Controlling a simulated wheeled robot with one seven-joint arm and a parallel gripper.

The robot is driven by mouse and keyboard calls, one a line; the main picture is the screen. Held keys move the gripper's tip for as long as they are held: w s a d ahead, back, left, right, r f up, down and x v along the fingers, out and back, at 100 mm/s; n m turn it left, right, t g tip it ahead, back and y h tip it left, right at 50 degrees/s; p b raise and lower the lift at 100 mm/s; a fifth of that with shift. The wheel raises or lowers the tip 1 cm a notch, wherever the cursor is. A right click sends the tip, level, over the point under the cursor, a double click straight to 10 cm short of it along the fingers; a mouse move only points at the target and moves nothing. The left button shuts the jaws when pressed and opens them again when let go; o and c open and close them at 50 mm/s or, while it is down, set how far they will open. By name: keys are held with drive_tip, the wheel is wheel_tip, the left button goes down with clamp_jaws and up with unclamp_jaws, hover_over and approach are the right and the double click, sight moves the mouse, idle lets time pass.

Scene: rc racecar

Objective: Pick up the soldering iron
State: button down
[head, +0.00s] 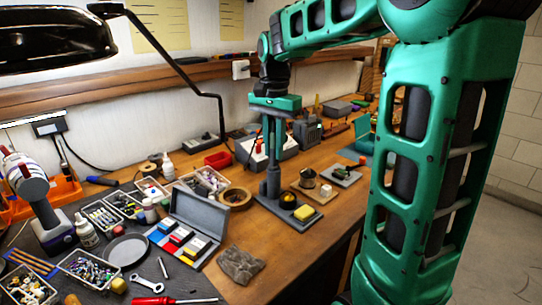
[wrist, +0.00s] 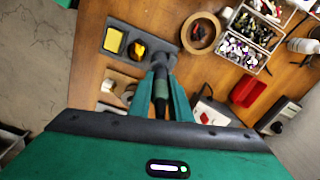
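The soldering iron (wrist: 161,92), dark with a greenish band, stands in the grey holder of its stand (wrist: 171,25). In the wrist view it lies between the two green fingers of my gripper (wrist: 162,76). The fingers sit close on both sides of it; whether they press on it is too small to tell. In the head view my gripper (head: 272,150) points down over the stand's upright holder (head: 270,184), and the fingers hide most of the iron. A yellow sponge (wrist: 115,41) and a round yellow piece (wrist: 137,49) sit on the stand's base.
A tape roll (head: 235,197) and an open grey case (head: 199,220) stand left of the stand. A small wooden block with a cup (head: 313,190) stands to its right. A red tray (head: 218,159) lies behind. Bare wood shows in front of the stand.

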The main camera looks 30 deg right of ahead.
drive_tip(key=shift+r, duration=0.15)
wheel_tip(320, 180, up, 16)
drive_tip(key=shift+r, duration=0.9)
drive_tip(key=shift+s, duration=0.1)
